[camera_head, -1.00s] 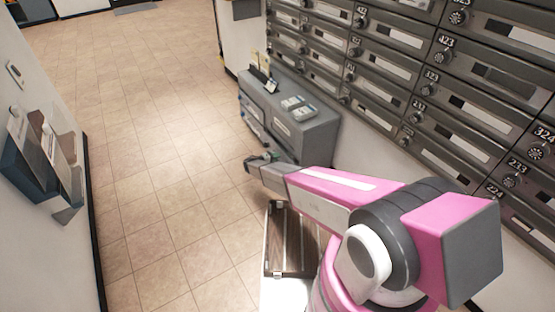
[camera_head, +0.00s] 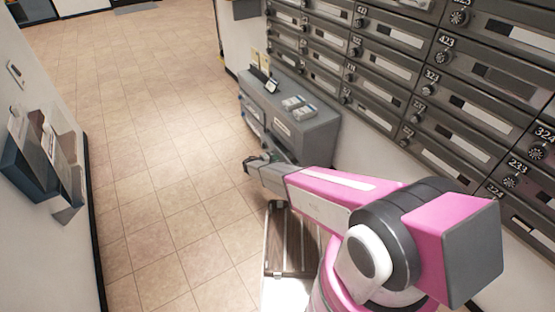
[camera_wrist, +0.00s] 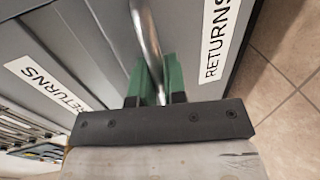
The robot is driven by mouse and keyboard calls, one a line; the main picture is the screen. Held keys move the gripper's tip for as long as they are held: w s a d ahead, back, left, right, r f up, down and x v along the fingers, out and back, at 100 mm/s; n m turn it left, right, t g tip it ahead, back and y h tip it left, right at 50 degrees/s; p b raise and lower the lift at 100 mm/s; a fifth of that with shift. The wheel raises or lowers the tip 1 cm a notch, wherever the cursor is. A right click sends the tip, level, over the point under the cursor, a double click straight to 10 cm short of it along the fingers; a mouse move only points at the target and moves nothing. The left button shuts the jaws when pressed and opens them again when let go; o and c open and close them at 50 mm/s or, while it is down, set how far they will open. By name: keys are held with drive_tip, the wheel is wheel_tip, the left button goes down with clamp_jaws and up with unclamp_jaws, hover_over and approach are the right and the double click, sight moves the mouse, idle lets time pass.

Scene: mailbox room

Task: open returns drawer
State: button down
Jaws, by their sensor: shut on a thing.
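The returns drawer (camera_wrist: 190,25) is a grey front with a white "RETURNS" label in the wrist view. Its metal bar handle (camera_wrist: 148,40) runs down between the green fingers of my gripper (camera_wrist: 156,75), which is shut on it. A second "RETURNS" label (camera_wrist: 50,88) shows on a grey surface at the left. In the head view my gripper (camera_head: 252,163) is at the lower front of the grey cabinet (camera_head: 310,130). The handle is too small to make out there, and my arm hides part of the cabinet.
A wall of numbered metal mailboxes (camera_head: 420,85) stands along the right. Small boxes (camera_head: 298,107) lie on the cabinet top. A brochure holder (camera_head: 35,165) hangs on the left wall. The tiled floor (camera_head: 160,130) between is clear.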

drive_tip(key=f+v, duration=0.3)
drive_tip(key=v, duration=1.4)
drive_tip(key=shift+s+a+f, duration=0.25)
drive_tip(key=shift+a, duration=0.05)
drive_tip(key=c, duration=1.2)
unclamp_jaws()
drive_tip(key=v, duration=1)
drive_tip(key=shift+s+a+r, duration=0.15)
drive_tip(key=shift+s+a, duration=0.05)
drive_tip(key=shift+a, duration=0.15)
